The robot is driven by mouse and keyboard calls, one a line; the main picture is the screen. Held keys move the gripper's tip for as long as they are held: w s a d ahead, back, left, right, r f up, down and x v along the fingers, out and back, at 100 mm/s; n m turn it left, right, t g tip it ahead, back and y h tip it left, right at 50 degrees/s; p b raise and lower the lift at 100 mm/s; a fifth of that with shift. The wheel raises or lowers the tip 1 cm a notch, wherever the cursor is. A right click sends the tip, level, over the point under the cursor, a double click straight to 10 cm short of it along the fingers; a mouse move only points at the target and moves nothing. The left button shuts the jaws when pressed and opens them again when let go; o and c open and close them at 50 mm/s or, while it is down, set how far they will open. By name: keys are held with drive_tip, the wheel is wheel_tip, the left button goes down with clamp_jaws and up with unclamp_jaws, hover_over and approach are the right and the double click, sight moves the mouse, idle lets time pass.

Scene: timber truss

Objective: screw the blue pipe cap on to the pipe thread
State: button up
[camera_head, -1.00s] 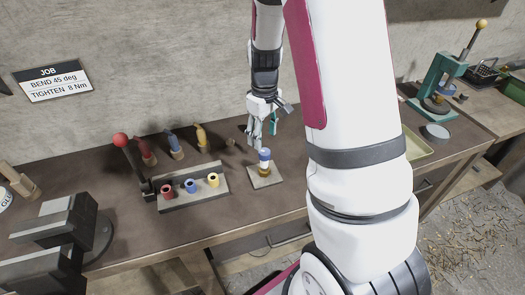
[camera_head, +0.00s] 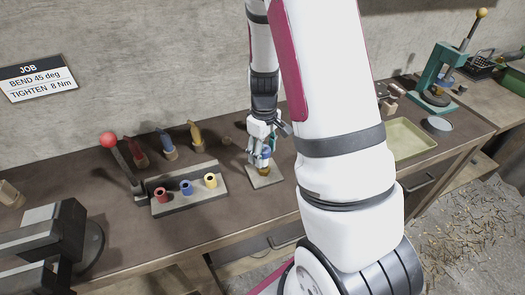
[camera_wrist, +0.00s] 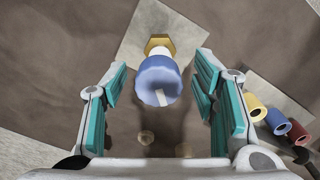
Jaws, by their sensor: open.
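The blue pipe cap (camera_wrist: 159,80) sits on top of the upright pipe, between my gripper's two teal finger pads in the wrist view. White pipe (camera_wrist: 158,49) and a brass hex part (camera_wrist: 157,41) show beyond it, on a pale square base plate (camera_wrist: 190,38). My gripper (camera_wrist: 158,98) is open, with a gap on both sides of the cap. In the head view my gripper (camera_head: 262,152) is down at the pipe and partly covers the cap; the base plate (camera_head: 265,179) shows below. How far the thread is covered is hidden.
A grey block with red (camera_head: 162,194), blue (camera_head: 187,187) and yellow (camera_head: 210,180) sleeves stands left of the plate, with a red-knobbed lever (camera_head: 108,140). Handled tools stand behind it. A tray (camera_head: 402,139) and green press (camera_head: 437,90) are at right.

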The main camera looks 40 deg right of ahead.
idle(0.3)
drive_tip(key=n, duration=0.2)
drive_tip(key=n+p, duration=0.2)
drive_tip(key=n, duration=0.1)
drive_tip(key=shift+s+r+n, duration=0.15)
drive_tip(key=shift+s+n, duration=0.1)
drive_tip(key=shift+n, duration=0.05)
drive_tip(key=n+p, duration=0.2)
drive_tip(key=n, duration=0.2)
drive_tip(key=shift+n, duration=0.8)
drive_tip(key=shift+w+n, duration=0.25)
drive_tip(key=shift+n, duration=0.15)
